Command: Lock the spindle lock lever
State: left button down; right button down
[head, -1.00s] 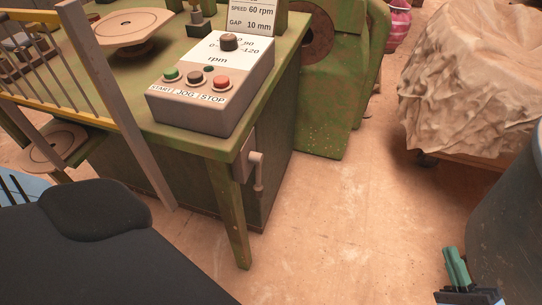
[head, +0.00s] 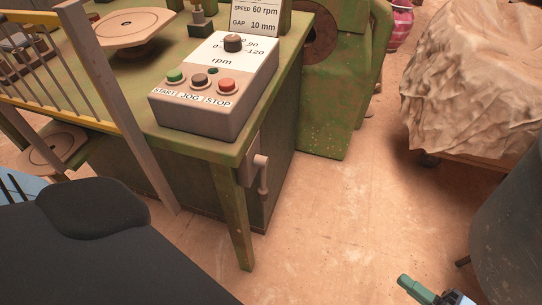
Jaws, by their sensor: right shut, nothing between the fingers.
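A grey lever (head: 263,178) hangs handle-down from a bracket on the side of the green machine table (head: 228,185), just behind its front corner leg. I take it to be the spindle lock lever; no label on it is readable. My right gripper (head: 403,281) is at the bottom right, its green fingers shut and empty. It is low in the picture, to the right of the lever and well apart from it, over the floor. My left gripper is not in view.
A control box (head: 217,85) with start, jog and stop buttons and a dial stands on the table corner. A yellow guard rail (head: 45,103) is at left. A grey drum (head: 515,225) and a covered load (head: 474,80) are at right. Floor between is clear.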

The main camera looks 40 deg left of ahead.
aim_at(262, 161)
jog(key=i+j, duration=0.1)
jog(key=j, duration=1.25)
jog(key=i, duration=0.05)
